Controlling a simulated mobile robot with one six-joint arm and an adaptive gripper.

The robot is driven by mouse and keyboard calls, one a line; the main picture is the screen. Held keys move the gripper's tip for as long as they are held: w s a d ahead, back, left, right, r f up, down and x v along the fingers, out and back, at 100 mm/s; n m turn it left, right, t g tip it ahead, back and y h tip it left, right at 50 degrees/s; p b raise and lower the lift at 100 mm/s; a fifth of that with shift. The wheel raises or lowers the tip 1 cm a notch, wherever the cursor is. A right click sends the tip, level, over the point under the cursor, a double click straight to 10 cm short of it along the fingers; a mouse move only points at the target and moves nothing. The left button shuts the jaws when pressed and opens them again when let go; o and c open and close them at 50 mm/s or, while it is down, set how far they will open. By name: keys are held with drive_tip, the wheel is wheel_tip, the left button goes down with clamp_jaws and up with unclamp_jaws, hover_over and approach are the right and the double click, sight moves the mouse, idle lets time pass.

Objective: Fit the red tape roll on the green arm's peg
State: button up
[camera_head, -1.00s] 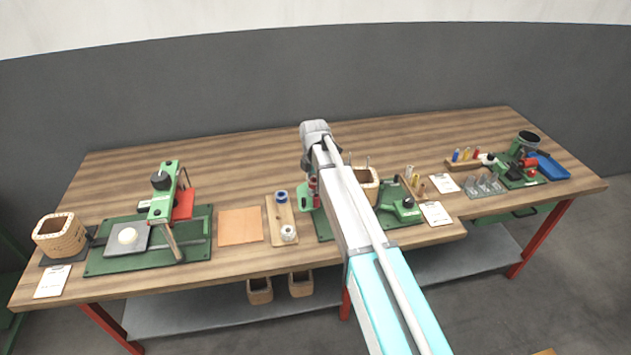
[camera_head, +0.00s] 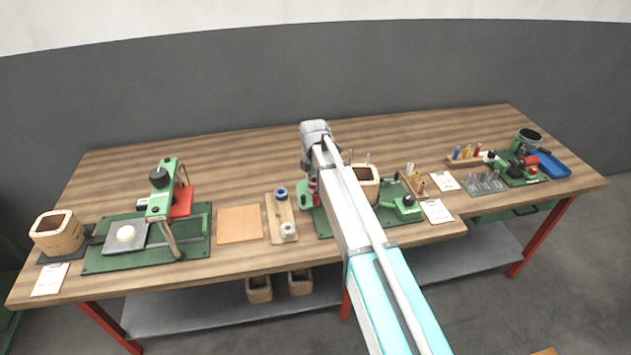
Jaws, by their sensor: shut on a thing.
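My arm reaches across the bench and hides much of the middle station. My gripper (camera_head: 309,167) shows only as a dark part beside the white wrist, over the left side of that station. The red tape roll (camera_head: 312,184) shows as a small red patch just below it, and my gripper is shut on it. The green arm (camera_head: 304,195) stands right there, beside or behind the red patch. Its peg is too small and covered to make out. I cannot tell whether the roll is around the peg or apart from it.
A wooden board (camera_head: 277,212) left of the station bears a blue roll (camera_head: 281,193) and a white roll (camera_head: 288,230). A square wooden coil former (camera_head: 366,182) and a green clamp (camera_head: 405,205) stand right of my arm. The back of the bench (camera_head: 240,155) is clear.

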drive_tip(key=shift+f+b, duration=0.55)
drive_tip(key=shift+f, duration=0.05)
idle(0.4)
drive_tip(key=o, duration=0.9)
drive_tip(key=shift+o, duration=0.3)
drive_tip(key=shift+r, duration=0.2)
drive_tip(key=shift+r+p, duration=2.35)
drive_tip(key=shift+p, duration=0.2)
drive_tip(key=shift+s, duration=0.2)
